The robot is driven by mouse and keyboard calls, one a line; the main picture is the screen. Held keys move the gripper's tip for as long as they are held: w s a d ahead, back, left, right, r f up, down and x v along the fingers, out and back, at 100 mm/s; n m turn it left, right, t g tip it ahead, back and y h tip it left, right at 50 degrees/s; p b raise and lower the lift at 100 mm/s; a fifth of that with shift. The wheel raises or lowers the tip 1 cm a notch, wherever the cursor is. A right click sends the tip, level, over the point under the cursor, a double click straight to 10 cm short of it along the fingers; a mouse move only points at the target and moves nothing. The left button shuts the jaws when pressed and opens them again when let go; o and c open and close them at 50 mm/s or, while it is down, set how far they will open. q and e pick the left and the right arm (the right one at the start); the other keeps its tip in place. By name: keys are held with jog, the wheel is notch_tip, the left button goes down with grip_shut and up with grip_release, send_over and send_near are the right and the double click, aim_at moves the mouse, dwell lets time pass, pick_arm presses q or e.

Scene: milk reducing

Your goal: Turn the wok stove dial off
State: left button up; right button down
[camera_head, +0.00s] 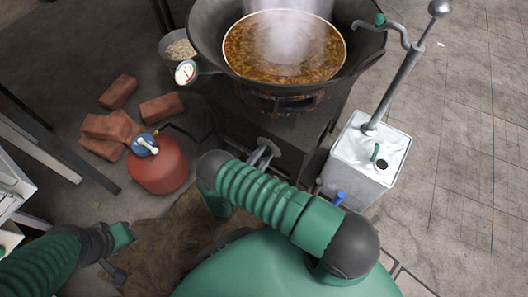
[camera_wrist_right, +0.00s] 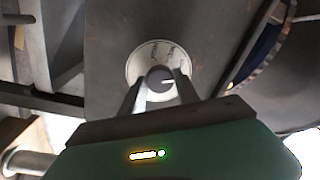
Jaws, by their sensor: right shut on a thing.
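The wok (camera_head: 283,50) sits on the dark stove (camera_head: 288,128) at the top of the head view, with brown bubbling liquid and steam in it. The stove dial (camera_wrist_right: 157,76) shows in the right wrist view as a dark knob on a pale round plate with markings. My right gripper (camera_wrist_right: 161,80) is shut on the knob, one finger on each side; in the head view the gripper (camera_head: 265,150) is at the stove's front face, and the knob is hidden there. My left gripper (camera_head: 118,258) is at the lower left, away from the stove; its jaws are not clear.
A red gas cylinder (camera_head: 158,165) with a blue valve stands left of the stove. Several bricks (camera_head: 110,130) and a bowl (camera_head: 178,46) with pale contents lie further left. A white metal can (camera_head: 366,160) with a hand pump stands to the right. The far-right floor is clear.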

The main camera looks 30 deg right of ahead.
jog(key=shift+m+g+p, duration=0.4)
jog(key=shift+m+p, duration=0.6)
jog(key=shift+m, duration=1.5)
jog(key=c, duration=0.9)
grip_release()
